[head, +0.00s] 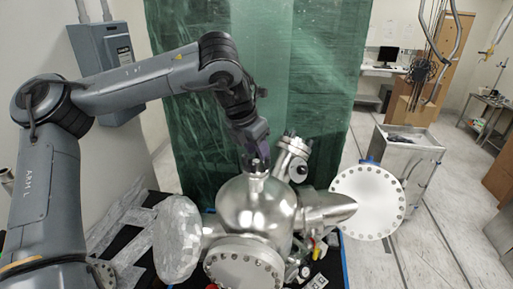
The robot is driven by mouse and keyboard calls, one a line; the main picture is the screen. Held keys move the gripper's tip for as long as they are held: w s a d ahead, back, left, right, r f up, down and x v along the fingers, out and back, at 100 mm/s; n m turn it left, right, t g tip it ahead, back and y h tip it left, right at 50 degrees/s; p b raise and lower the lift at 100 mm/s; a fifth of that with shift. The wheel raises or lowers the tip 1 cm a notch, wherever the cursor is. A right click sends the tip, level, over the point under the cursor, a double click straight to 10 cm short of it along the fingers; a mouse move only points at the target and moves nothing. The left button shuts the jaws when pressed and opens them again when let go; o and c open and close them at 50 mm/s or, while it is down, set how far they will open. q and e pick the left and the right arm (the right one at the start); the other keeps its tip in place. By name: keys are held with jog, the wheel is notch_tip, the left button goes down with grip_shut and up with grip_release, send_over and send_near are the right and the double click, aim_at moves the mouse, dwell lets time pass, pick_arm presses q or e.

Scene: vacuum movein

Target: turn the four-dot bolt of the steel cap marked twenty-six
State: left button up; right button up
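A round steel vacuum chamber (253,207) stands in the lower middle of the head view, with several capped ports. A large bolted steel cap (367,202) faces me on the right, and another (244,268) faces me at the front. A small tilted port (295,152) rises at the chamber's back right. No number or dot marks are readable, so I cannot tell which cap is marked twenty-six. My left gripper (257,164) points down just at the top of the chamber; its fingers are dark and too small to tell open from shut, or whether they touch. My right gripper is not in view.
A foil-wrapped port (177,240) sticks out at the chamber's left. Small valves and fittings (305,262) crowd its lower right. A green translucent curtain (180,130) hangs behind. A metal cart (408,160) stands at the right, with open floor near it.

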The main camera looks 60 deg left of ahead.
pick_arm(q)
grip_shut()
jog(key=n+y, duration=0.1)
jog(key=n, duration=0.1)
jog(key=shift+n+p, duration=0.3)
jog(key=shift+n, duration=0.1)
jog(key=n+g+y, duration=0.1)
jog(key=n, duration=0.2)
jog(key=shift+w+d+n, duration=0.1)
jog(key=shift+n, duration=0.2)
jog(key=n+g, duration=0.1)
jog(key=n, duration=0.1)
jog(key=n+g+y, duration=0.1)
jog(key=n, duration=0.2)
jog(key=shift+w+d+p, duration=0.1)
jog(key=shift+w+p, duration=0.05)
jog(key=shift+p, duration=0.15)
jog(key=shift+n+g, duration=0.5)
jog(key=shift+n, duration=0.8)
